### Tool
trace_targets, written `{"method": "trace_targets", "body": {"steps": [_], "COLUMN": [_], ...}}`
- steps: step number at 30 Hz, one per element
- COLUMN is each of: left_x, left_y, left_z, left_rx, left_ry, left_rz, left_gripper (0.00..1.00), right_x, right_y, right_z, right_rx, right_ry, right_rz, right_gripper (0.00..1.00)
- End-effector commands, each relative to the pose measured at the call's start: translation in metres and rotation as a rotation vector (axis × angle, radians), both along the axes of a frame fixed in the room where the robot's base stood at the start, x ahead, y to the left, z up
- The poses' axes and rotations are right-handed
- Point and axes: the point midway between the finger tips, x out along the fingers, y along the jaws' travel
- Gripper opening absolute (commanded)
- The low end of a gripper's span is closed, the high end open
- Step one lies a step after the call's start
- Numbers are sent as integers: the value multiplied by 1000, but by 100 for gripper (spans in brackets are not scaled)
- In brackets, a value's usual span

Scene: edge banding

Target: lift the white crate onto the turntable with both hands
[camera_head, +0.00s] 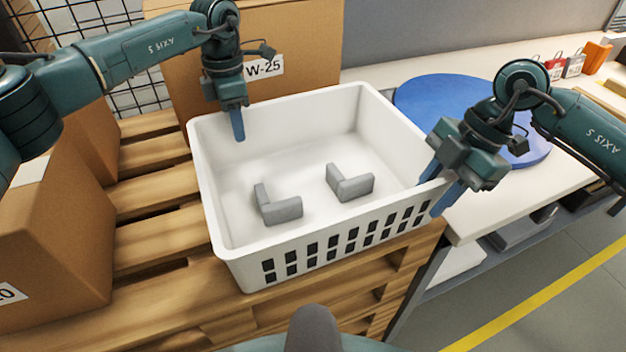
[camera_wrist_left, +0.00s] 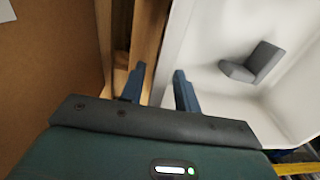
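The white crate (camera_head: 228,240) stands on a wooden pallet, with two grey L-shaped brackets (camera_head: 278,205) (camera_head: 350,183) on its floor. My left gripper (camera_head: 236,122) is at the crate's far left wall. In the left wrist view its open fingers (camera_wrist_left: 158,88) straddle the wall (camera_wrist_left: 172,50), one outside over the pallet and one inside. My right gripper (camera_head: 441,186) is at the right wall, its fingers apart, one inside and one outside the rim. Whether the fingers touch the wall is unclear. The blue turntable (camera_head: 440,95) lies on the white table, partly hidden by my right arm.
Cardboard boxes stand on the pallet (camera_head: 150,185) at the left (camera_head: 55,235) and behind the crate (camera_head: 300,50). The white table (camera_head: 480,215) is right of the crate. Small red and orange items (camera_head: 575,62) sit at its far right.

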Motion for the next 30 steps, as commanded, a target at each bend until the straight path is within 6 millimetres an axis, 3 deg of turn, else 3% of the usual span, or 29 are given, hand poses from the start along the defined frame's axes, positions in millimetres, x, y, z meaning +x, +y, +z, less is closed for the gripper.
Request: {"method": "trace_targets", "body": {"steps": [13,24,30], "left_x": [0,0,0], "left_y": [0,0,0], "left_z": [-9,-9,-9], "left_rx": [1,0,0], "left_ry": [0,0,0], "left_rz": [1,0,0], "left_gripper": [32,2,0], "right_x": [-1,-1,-1], "right_y": [4,3,3], "right_z": [-8,-8,-8], "right_rx": [0,0,0], "right_ry": [0,0,0], "right_rz": [1,1,1], "right_gripper": [32,2,0]}}
